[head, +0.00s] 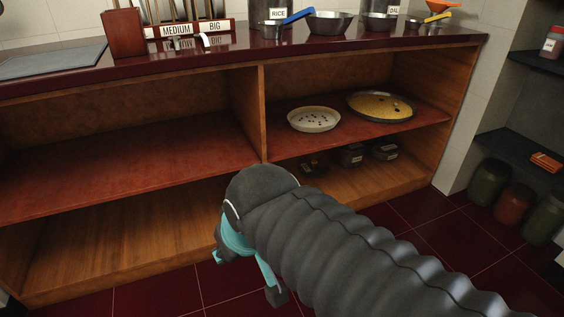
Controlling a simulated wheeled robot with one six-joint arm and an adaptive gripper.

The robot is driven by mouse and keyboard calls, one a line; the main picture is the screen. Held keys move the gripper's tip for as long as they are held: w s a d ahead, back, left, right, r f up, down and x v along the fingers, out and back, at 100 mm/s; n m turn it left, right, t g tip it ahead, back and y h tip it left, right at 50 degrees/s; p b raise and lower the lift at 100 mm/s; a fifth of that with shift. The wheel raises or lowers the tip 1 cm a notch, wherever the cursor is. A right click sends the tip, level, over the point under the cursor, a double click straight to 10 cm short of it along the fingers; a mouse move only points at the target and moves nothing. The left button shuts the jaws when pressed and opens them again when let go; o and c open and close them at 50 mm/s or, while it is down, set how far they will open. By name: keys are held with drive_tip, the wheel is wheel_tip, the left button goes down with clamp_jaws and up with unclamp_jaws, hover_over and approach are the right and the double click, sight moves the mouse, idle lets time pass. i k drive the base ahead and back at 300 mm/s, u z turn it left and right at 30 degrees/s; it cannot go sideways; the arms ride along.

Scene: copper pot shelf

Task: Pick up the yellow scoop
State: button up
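A scoop with a yellow handle (438,17) lies on the counter top at the far right, near the back. Its bowl is small and hard to make out. My gripper (248,277) is low in front of the cabinet, near the floor, seen from behind past my dark ribbed arm. Its two teal and dark fingers are spread apart, with nothing visible between them. It is far below and to the left of the yellow scoop.
On the dark red counter (110,66) stand a blue-handled scoop (298,16), metal bowls (329,23), labelled canisters and an orange funnel (440,5). The middle shelf holds a pale dish (314,119) and a pan (380,106). Jars (489,183) stand at the right.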

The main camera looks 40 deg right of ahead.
sight(410, 24)
drive_tip(key=z, duration=1.95)
drive_tip(key=k, duration=0.25)
drive_tip(key=u, duration=0.85)
drive_tip(key=i, duration=0.7)
drive_tip(key=z, duration=0.95)
drive_tip(key=i, duration=0.6)
drive_tip(key=z, duration=0.7)
